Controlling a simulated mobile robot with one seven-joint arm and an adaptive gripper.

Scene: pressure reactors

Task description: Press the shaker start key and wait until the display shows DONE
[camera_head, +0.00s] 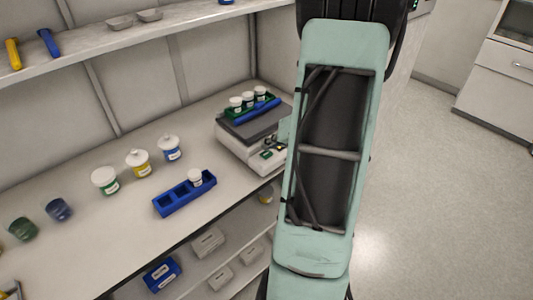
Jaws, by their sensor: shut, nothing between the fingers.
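The shaker (236,146) is a pale box with a dark top plate, at the back right of the bench. On its plate sits a green and blue rack (239,114) with white-capped vials. Its front has a small panel with a greenish display (267,155), too small to read. Dark round shapes show just above the panel; I cannot tell what they are. I cannot make out the start key. My arm's large teal link crosses the view just right of the shaker and covers its right end. My gripper does not show; it may be behind the link.
A blue rack (170,206) with one white-capped vial stands on the bench (95,235) in front. Several lidded jars (138,165) stand left of it. A shelf (85,57) runs above the bench. Boxes lie on the lower shelf. Open floor (430,200) is at right.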

